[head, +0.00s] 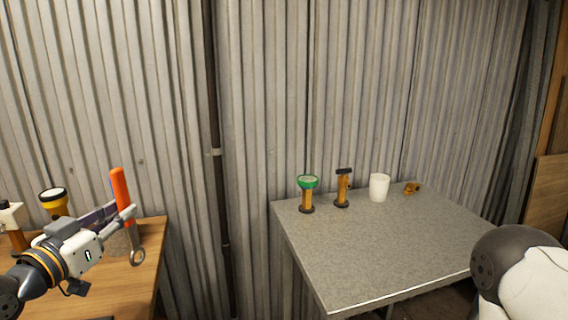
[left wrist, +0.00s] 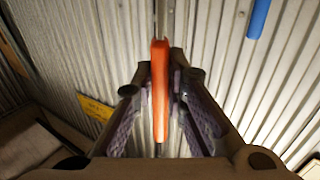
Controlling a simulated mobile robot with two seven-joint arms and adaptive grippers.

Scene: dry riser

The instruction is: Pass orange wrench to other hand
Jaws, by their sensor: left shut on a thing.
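The orange wrench (head: 121,187) is upright, slightly tilted, in the head view, with its orange handle up and its metal ring end down. My left gripper (head: 126,216) is shut on it around the middle, above the right part of the wooden table. In the left wrist view the orange wrench (left wrist: 160,88) runs between the two fingers of the left gripper (left wrist: 162,78). My right gripper is not in view; a white and dark part of my right arm shows at the lower right of the head view.
The wooden table (head: 146,285) at left holds a yellow flashlight (head: 55,203) and a white-headed tool (head: 12,218). A grey table (head: 385,245) holds a green-topped flashlight (head: 307,192), an orange tool (head: 343,188), a white cup (head: 379,188) and a small orange thing (head: 412,188). Its front is clear.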

